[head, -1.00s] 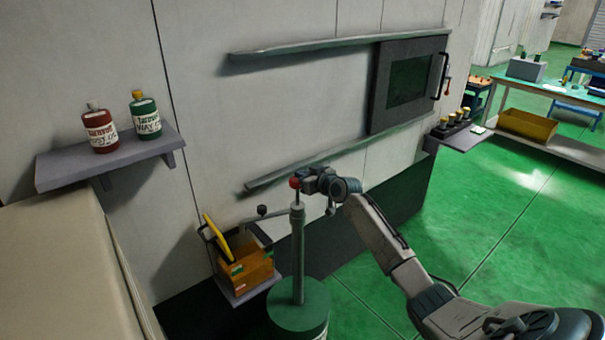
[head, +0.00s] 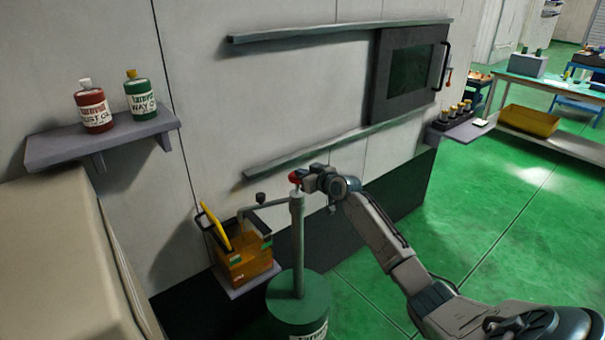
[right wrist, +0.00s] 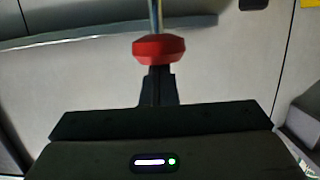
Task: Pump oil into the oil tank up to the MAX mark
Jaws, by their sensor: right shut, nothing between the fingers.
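A green pump drum (head: 297,310) stands on the floor with a tall grey-green column and a red knob (head: 294,177) on top. A pipe (head: 268,205) leads left from the column toward the amber, see-through oil tank (head: 247,264), which sits on a low wall ledge. The MAX mark and exact oil level are too small to read. My right gripper (head: 308,179) is shut and empty, its fingertips right at the knob. In the right wrist view the red knob (right wrist: 159,49) is just beyond the closed fingers. My left gripper is not in view.
A wall shelf (head: 100,142) at upper left holds a red bottle (head: 93,106) and a green bottle (head: 140,96). A yellow-and-black item (head: 216,228) leans at the tank. A pale block edge (head: 55,260) fills the lower left. The green floor at right is open.

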